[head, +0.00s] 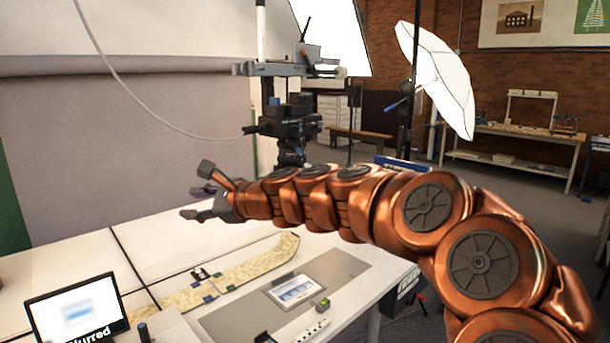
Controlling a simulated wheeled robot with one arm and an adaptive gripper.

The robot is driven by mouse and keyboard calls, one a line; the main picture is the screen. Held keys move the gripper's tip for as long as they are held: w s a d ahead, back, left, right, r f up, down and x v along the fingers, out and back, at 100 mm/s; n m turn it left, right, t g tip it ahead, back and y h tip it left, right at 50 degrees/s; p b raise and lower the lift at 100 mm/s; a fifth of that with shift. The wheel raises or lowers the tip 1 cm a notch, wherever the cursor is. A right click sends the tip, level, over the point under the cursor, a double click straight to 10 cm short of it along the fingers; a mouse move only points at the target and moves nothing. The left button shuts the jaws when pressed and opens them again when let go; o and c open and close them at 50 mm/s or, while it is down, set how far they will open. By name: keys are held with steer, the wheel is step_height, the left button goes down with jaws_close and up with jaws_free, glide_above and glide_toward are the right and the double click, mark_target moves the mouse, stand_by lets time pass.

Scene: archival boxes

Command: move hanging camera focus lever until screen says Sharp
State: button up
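The hanging camera (290,125) is a black body mounted on a dark stand above the back of the white table. A dark arm sticks out from its left side, but I cannot tell whether this is the focus lever. The screen (78,312) stands at the lower left. It shows a blurry blue patch and text ending in "urred", consistent with "Blurred". My gripper (200,190) is at the end of the copper arm, in front of and below the camera, to its left in the picture. Its dark fingers are spread apart and look empty.
A long yellowish map strip (262,262) with dark weights lies on the white table (60,255). A grey mat (345,268) bears a small picture card (294,291). White umbrella (436,80) and softbox lights stand behind. A cable hangs at the upper left.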

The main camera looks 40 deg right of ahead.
steer(key=d+r+m+t+h+b, duration=0.1)
steer(key=d+r+m+t+h, duration=0.15)
steer(key=d+m+h, duration=0.95)
steer(key=m+y, duration=0.2)
steer(key=m, duration=0.3)
glide_toward(309, 166)
steer(key=shift+t, duration=0.35)
steer(key=x, duration=0.5)
steer(key=shift+w+f+b, duration=0.15)
steer(key=shift+f+b, duration=0.2)
steer(key=shift+b, duration=0.05)
steer(key=shift+d, duration=0.2)
steer(key=shift+w+d, duration=0.15)
steer(key=shift+w, duration=0.2)
steer(key=x, duration=0.5)
steer(key=shift+w+f, duration=0.1)
steer(key=shift+w, duration=0.35)
steer(key=shift+w+d, duration=0.15)
steer(key=shift+w, duration=0.35)
jaws_close()
